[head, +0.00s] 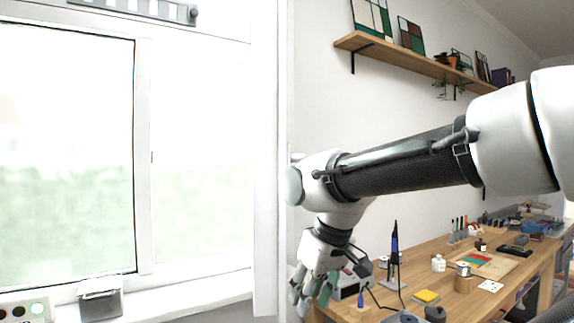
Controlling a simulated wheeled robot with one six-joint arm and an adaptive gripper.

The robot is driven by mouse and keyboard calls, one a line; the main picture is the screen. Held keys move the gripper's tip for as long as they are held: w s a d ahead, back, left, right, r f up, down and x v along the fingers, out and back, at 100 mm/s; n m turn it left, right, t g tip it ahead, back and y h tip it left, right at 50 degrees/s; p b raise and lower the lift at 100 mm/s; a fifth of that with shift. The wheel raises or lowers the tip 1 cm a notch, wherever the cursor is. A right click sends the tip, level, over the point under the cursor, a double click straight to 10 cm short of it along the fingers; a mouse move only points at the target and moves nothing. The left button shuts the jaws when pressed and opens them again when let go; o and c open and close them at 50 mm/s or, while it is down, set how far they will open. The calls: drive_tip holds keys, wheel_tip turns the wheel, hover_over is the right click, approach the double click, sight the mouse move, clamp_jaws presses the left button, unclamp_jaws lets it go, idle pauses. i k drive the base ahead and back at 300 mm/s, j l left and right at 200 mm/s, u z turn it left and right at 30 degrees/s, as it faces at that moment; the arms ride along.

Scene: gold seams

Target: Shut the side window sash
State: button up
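The window (143,150) fills the left of the head view, with a darker-edged pane on the left and a paler opening on the right. A white side sash (265,150) appears nearly edge-on as a tall upright strip at the right of that opening, so it seems to stand swung into the room. Its handle is not clearly visible. My gripper (313,296) points down just right of the sash's lower part. Its fingers look spread apart with nothing between them. I cannot tell whether it touches the sash.
A wooden workbench (470,300) with tools, bottles and a soldering-type stand lies behind and right of my gripper. A shelf (430,68) with glass panels hangs above. A grey box (100,298) and a palette-like box (25,308) stand on the window sill (190,296).

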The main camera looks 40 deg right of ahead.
sight(270, 149)
drive_tip(key=k+l, duration=0.15)
drive_tip(key=l, duration=0.25)
drive_tip(key=k+l+u, duration=0.15)
drive_tip(key=l, duration=0.3)
drive_tip(key=k+l, duration=0.15)
drive_tip(key=l, duration=0.25)
drive_tip(key=k+l+u, duration=0.15)
drive_tip(key=l, duration=0.25)
drive_tip(key=k+l, duration=0.2)
drive_tip(key=l, duration=0.2)
drive_tip(key=i+j+u, duration=0.2)
drive_tip(key=i+l, duration=0.05)
drive_tip(key=l, duration=0.05)
